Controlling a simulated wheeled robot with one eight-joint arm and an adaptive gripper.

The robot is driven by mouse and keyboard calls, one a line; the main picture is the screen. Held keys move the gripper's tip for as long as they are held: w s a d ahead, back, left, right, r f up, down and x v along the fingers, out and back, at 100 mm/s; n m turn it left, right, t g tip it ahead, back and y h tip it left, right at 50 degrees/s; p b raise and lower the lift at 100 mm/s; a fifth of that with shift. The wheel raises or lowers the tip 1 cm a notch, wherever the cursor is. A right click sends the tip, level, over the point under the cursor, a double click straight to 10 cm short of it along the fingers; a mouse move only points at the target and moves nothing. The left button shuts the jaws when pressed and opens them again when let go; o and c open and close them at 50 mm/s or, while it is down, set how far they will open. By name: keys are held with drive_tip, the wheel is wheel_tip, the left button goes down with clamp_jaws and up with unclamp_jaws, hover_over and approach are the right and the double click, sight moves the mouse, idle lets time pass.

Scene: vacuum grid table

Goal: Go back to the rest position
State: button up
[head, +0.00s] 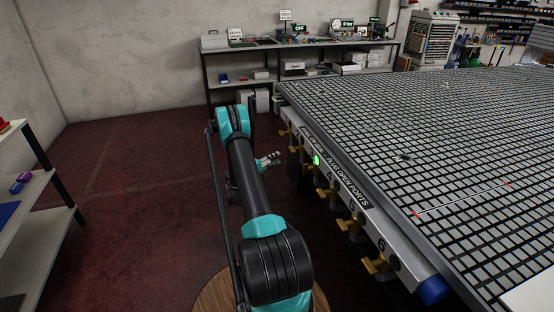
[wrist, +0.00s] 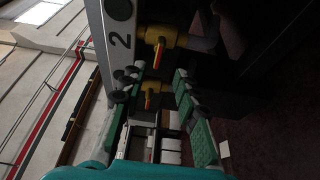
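My gripper (head: 270,160) hangs low beside the left edge of the vacuum grid table (head: 430,228), mostly behind my arm in the head view. In the wrist view my gripper (wrist: 155,100) has its two green-padded fingers spread apart, with nothing held between them. Yellow valves with orange-red handles show ahead of it, one (wrist: 165,38) beside a panel marked 2 and another seen between the fingers. I cannot tell how near the fingers are to the valves.
Yellow valves (head: 378,265) stick out along the table's side, and a green light (head: 316,160) glows there. A shelf (head: 38,240) stands at the left. A workbench (head: 232,62) is at the back. The red floor between is clear.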

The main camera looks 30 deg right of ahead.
drive_tip(key=shift+r, duration=0.1)
idle(0.3)
drive_tip(key=s+a+r+m+t+y, duration=0.1)
drive_tip(key=s+a+r+y, duration=0.35)
drive_tip(key=a+r, duration=0.3)
drive_tip(key=s+a+r+y, duration=0.4)
drive_tip(key=s+a+r, duration=0.1)
drive_tip(key=a+r, duration=0.25)
drive_tip(key=s+a+y, duration=0.4)
drive_tip(key=s+a, duration=0.7)
drive_tip(key=s, duration=0.3)
drive_tip(key=s+a+y, duration=0.5)
drive_tip(key=s+a, duration=0.7)
drive_tip(key=s, duration=0.2)
drive_tip(key=shift+s+a+r+m, duration=0.2)
drive_tip(key=shift+a+r+m, duration=0.05)
drive_tip(key=shift+a+m, duration=0.05)
